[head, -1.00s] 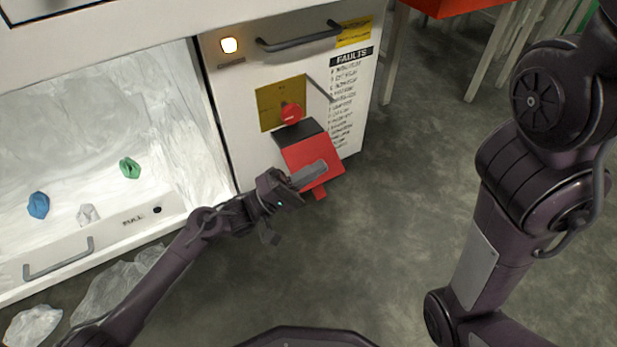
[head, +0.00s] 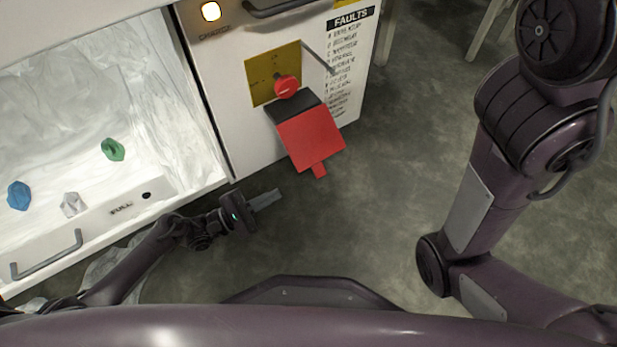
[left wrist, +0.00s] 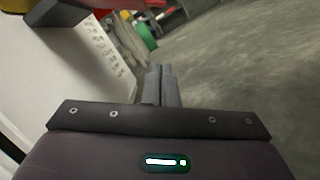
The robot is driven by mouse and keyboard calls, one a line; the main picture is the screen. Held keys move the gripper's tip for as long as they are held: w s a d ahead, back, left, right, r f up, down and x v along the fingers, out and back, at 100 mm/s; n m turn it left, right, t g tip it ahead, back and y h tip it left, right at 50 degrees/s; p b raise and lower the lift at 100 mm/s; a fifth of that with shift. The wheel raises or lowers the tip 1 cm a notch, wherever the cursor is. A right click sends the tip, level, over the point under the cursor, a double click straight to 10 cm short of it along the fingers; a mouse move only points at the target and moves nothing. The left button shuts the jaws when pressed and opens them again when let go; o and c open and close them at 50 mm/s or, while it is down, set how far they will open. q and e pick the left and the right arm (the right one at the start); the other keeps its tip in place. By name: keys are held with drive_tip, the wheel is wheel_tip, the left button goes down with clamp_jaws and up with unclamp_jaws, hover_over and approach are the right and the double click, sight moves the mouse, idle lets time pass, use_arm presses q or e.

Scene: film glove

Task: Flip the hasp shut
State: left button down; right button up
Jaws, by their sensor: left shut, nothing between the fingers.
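The hasp (head: 310,137) is a red flap with a small tab at its lower end, sticking out from a black hinge block (head: 293,103) on the white cabinet front. Above it, a red knob (head: 287,87) sits on a yellow plate (head: 262,72). In the left wrist view, part of the red flap (left wrist: 104,8) and the black block (left wrist: 55,12) show at the top left. My left gripper (head: 278,195) is shut and empty, below and left of the flap, apart from it. It also shows in the left wrist view (left wrist: 160,68). My right gripper is out of view.
A lit open bin (head: 90,110) at left holds blue, white and green crumpled pieces. A black handle (head: 290,5) and a FAULTS list (head: 345,60) are on the cabinet. Open grey floor (head: 400,170) lies to the right. My right arm stands at the right.

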use_arm(q)
drive_tip(key=w+d+r+b, duration=0.2)
drive_tip(key=d+r+b, duration=0.2)
drive_tip(key=d, duration=0.5)
drive_tip(key=shift+w+d+r+b, duration=0.2)
drive_tip(key=shift+r+b, duration=0.1)
drive_tip(key=shift+r, duration=0.3)
